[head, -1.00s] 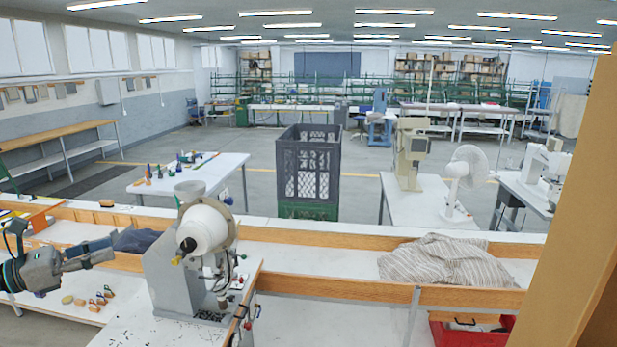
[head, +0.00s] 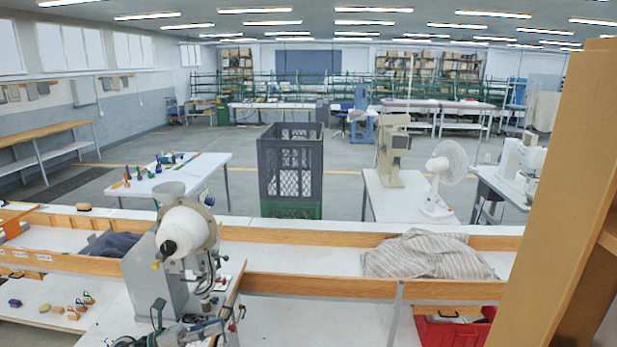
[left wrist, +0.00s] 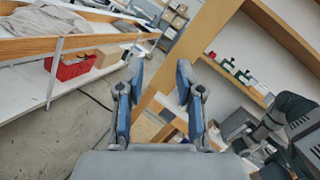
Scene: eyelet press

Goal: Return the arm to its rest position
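My left gripper (head: 215,326) shows at the bottom edge of the head view, low in front of the eyelet press (head: 150,280). Most of its arm is below the picture. In the left wrist view, the two blue-grey fingers of my left gripper (left wrist: 160,75) stand wide apart with nothing between them. The press is grey with a white rounded head and stands on the white worktop. I cannot tell whether the gripper touches the worktop. My right gripper cannot be made out in either view.
A striped cloth (head: 428,255) lies on the bench, with a red bin (head: 455,330) below it. A tan wooden frame (head: 560,180) rises at the right; it also shows in the left wrist view (left wrist: 205,50). Small parts (head: 75,306) lie on the left shelf.

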